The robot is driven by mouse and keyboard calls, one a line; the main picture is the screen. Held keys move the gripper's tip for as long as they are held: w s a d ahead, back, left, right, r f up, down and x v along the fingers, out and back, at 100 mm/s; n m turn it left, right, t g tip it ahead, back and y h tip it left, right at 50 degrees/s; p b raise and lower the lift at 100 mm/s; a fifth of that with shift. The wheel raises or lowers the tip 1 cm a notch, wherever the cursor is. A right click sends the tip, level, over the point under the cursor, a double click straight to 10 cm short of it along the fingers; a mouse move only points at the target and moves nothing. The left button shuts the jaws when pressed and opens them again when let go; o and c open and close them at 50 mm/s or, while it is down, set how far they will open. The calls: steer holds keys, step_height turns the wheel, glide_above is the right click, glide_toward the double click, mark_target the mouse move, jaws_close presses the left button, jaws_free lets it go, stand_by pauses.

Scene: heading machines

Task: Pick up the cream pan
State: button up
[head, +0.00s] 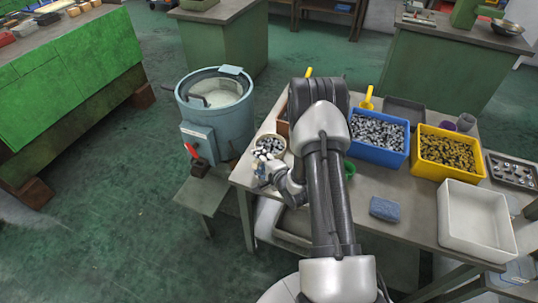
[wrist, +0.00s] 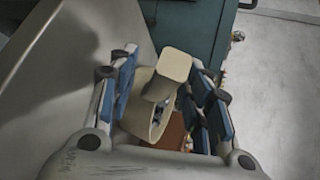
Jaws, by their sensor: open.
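The cream pan (head: 268,139) stands on the grey table's left end in the head view, with small metal pieces in it. My gripper (head: 264,172) is at the near side of the pan, partly hidden by my own wrist. In the wrist view the pan's cream handle (wrist: 167,73) and part of its rim (wrist: 139,119) show between the blue-padded fingers of my gripper (wrist: 163,88). The fingers are open, one on each side of the handle, with visible gaps. I cannot tell how deep the handle sits between them.
A blue bin (head: 361,153) and a yellow bin (head: 418,168) of small parts stand right of my arm. A white empty tray (head: 480,243) and a blue block (head: 384,209) are nearer. A blue-grey drum machine (head: 235,125) stands left of the table (head: 415,212).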

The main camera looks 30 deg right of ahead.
steer(key=shift+w+f, duration=0.1)
steer(key=shift+w, duration=0.15)
steer(key=shift+c, duration=0.4)
jaws_close()
